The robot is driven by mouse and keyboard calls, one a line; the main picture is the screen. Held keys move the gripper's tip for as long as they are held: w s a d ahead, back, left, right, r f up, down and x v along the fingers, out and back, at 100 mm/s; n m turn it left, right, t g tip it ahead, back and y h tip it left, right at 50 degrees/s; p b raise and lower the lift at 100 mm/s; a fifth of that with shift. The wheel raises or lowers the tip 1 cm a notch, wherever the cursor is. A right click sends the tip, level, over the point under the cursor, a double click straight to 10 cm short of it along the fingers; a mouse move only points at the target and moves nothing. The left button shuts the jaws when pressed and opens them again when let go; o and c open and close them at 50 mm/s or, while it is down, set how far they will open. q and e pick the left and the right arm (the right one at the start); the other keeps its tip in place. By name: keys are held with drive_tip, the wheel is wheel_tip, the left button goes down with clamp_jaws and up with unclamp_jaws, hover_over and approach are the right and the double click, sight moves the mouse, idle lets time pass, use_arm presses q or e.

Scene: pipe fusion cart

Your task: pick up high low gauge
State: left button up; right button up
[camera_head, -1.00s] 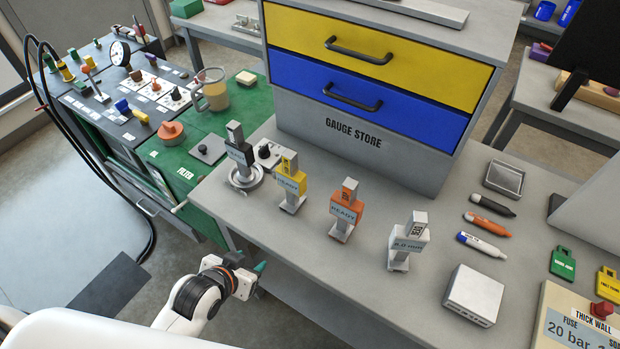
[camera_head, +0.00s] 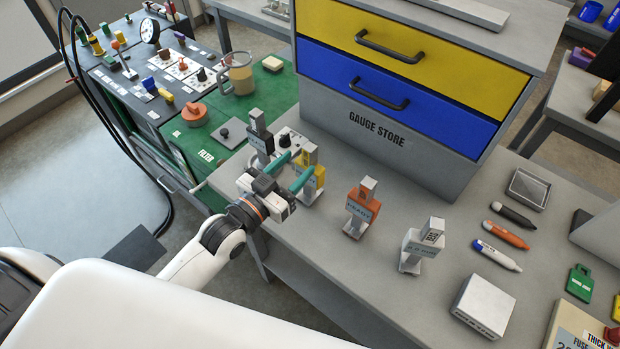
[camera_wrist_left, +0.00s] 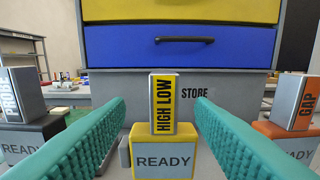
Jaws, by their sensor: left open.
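The high low gauge (camera_head: 311,176) is the yellow block with a grey top on the bench, upright. In the left wrist view its grey top reads "HIGH LOW" (camera_wrist_left: 164,104) and its yellow body reads "READY" (camera_wrist_left: 163,160). My left gripper (camera_head: 292,173) is open, with its two teal fingers pointing at the gauge. In the left wrist view the gauge stands centred between the fingers, with a gap on each side. My right gripper is not in view.
A dark gauge (camera_head: 258,142) stands just left of the yellow one, an orange gap gauge (camera_head: 362,207) to its right, then a grey gauge (camera_head: 420,248). The gauge store drawers (camera_head: 400,85) rise behind. The bench right of the grey gauge holds pens and a white box (camera_head: 483,307).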

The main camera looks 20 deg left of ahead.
sight(306, 159)
use_arm(q)
drive_tip(key=shift+x, duration=0.8)
drive_tip(key=p+x, duration=0.2)
drive_tip(key=x, duration=0.2)
drive_tip(key=shift+d+r, duration=0.1)
drive_tip(key=shift+d, duration=0.15)
drive_tip(key=shift+w+d, duration=0.15)
drive_tip(key=shift+w, duration=0.4)
drive_tip(key=shift+s, duration=0.1)
clamp_jaws()
